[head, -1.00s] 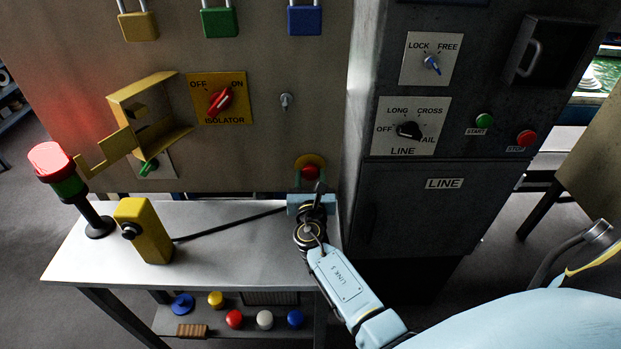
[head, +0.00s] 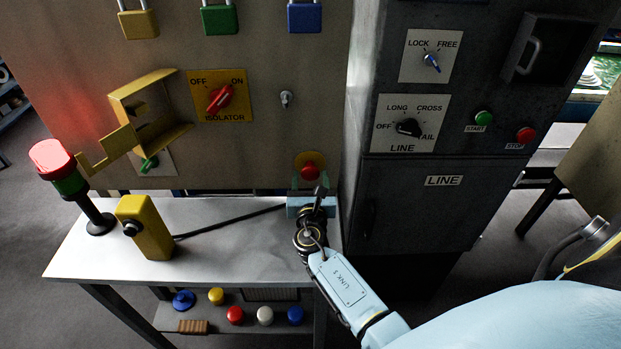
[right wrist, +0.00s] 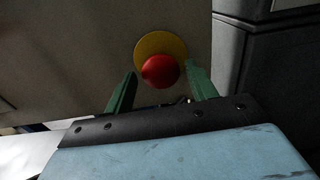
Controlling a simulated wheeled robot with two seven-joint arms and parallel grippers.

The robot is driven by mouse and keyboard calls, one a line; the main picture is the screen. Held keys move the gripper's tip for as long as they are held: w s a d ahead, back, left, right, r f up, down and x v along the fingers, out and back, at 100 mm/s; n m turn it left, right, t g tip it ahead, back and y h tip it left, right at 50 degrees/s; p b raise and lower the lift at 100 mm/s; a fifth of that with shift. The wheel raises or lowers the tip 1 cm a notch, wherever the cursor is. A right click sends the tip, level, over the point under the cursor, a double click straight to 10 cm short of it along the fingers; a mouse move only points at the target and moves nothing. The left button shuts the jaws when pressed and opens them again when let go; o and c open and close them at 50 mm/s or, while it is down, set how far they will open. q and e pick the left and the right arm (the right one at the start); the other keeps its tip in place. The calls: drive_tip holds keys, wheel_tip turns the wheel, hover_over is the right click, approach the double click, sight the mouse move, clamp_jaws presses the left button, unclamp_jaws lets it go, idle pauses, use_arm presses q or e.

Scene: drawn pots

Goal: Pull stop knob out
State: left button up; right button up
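The stop knob is a red round knob (head: 310,173) on a yellow disc, low on the beige panel. In the right wrist view the red knob (right wrist: 159,71) sits in front of its yellow disc (right wrist: 174,43). My right gripper (right wrist: 162,68) is open, with one green finger at each side of the knob. A narrow gap shows at each side, so I see no grip on it. In the head view my right gripper (head: 310,184) is just below and in front of the knob, and its fingers are partly hidden. My left gripper is not in view.
A grey cabinet (head: 420,200) stands close to the right of the knob. Below is a metal table (head: 225,265) with a yellow box (head: 146,227) and black cable. A red-topped lamp (head: 62,170) stands at left. An open yellow cover (head: 150,112) juts from the panel.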

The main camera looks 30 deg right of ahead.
drive_tip(key=v, duration=1.3)
drive_tip(key=shift+b, duration=0.4)
drive_tip(key=shift+a, duration=0.1)
